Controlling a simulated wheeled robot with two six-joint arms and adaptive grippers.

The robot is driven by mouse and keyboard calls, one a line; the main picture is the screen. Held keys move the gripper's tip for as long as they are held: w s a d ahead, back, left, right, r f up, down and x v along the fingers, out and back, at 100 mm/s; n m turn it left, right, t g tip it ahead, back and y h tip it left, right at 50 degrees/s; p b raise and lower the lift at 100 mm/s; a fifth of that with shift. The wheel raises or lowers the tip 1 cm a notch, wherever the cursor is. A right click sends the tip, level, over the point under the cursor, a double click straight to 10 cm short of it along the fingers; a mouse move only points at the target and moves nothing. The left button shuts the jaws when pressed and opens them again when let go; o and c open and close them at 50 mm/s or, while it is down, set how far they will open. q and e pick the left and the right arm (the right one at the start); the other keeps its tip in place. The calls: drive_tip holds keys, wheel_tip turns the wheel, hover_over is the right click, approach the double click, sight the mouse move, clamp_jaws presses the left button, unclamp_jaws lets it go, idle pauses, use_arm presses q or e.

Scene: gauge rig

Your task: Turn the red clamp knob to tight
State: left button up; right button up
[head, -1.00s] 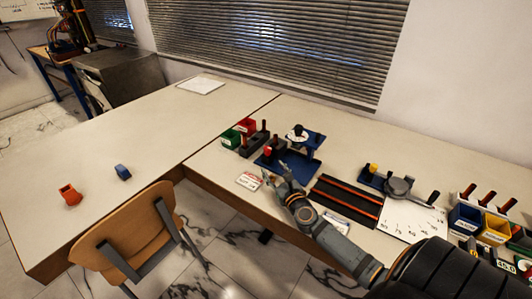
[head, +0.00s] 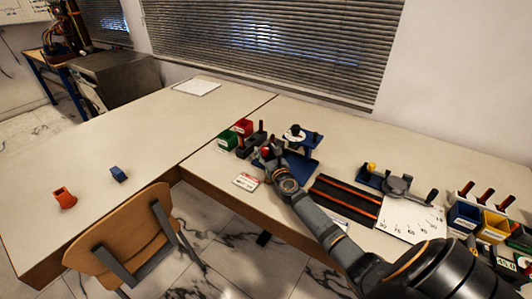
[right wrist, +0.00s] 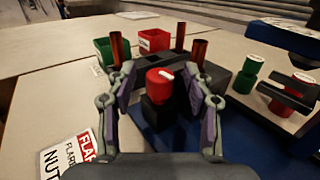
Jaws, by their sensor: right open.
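The red clamp knob (right wrist: 160,84) has a white mark on top and sits on a dark block in the right wrist view. In the head view the knob (head: 266,151) shows at the left end of the blue gauge base (head: 302,168). My right gripper (right wrist: 163,112) is open, with one finger on each side of the knob and a visible gap to it. In the head view my right gripper (head: 272,160) is at the knob, and its fingers are hard to make out. My left gripper is not in view.
A dark rack (right wrist: 220,80) with orange-red posts stands behind the knob. Green and red bins (head: 243,127) are beyond it. A green knob (right wrist: 249,68) and another red part are to the right. A white and red label card (head: 247,181) lies at the front left.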

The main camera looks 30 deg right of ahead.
clamp_jaws()
drive_tip(key=shift+a+r+m+h+p, duration=0.15)
drive_tip(key=shift+r+m+h+p, duration=0.05)
drive_tip(key=shift+m+h+p, duration=0.4)
drive_tip(key=shift+f+m+g+h, duration=0.15)
drive_tip(key=shift+m+g+h, duration=0.2)
drive_tip(key=shift+h, duration=0.35)
unclamp_jaws()
